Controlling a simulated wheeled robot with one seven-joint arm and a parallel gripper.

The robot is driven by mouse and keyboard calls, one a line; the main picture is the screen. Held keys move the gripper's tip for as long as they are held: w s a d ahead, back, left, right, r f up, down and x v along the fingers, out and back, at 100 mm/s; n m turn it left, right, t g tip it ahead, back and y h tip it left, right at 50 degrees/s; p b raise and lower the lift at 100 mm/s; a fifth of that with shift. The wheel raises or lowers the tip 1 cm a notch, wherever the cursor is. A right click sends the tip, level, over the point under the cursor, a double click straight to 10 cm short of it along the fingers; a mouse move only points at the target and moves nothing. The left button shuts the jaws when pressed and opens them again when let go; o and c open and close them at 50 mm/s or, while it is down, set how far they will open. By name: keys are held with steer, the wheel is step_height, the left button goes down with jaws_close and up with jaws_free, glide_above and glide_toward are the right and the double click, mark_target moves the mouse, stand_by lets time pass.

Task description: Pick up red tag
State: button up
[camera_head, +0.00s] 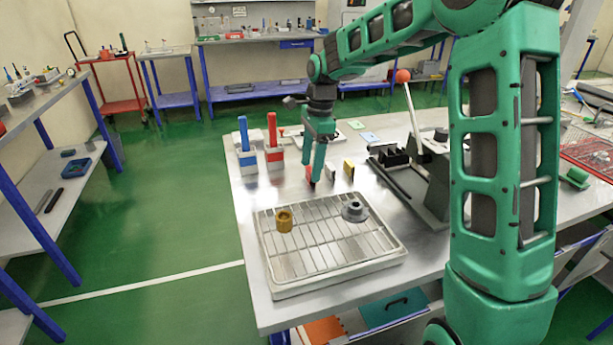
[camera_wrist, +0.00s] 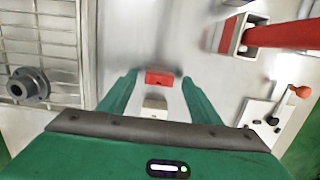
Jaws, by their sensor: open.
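The red tag (camera_head: 309,173) is a small upright block on the metal table, partly hidden by my gripper (camera_head: 316,180) in the head view. In the wrist view, the red tag (camera_wrist: 159,77) lies between the two green fingertips of my gripper (camera_wrist: 160,78). A gap shows on both sides of it. My gripper is open, points down and holds nothing. A pale tag (camera_wrist: 155,106) stands beside the red one, closer to the palm in the wrist view. A yellow tag (camera_head: 348,168) stands to the right in the head view.
A wire rack tray (camera_head: 330,283) in front holds a brass fitting (camera_head: 284,220) and a grey fitting (camera_head: 354,211). Blue-handled (camera_head: 244,133) and red-handled (camera_head: 272,130) holders stand to the left. A dark fixture with a red-knobbed lever (camera_head: 403,76) is to the right.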

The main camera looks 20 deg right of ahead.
steer(key=shift+f, duration=0.2)
steer(key=c, duration=1.1)
steer(key=shift+r, duration=0.1)
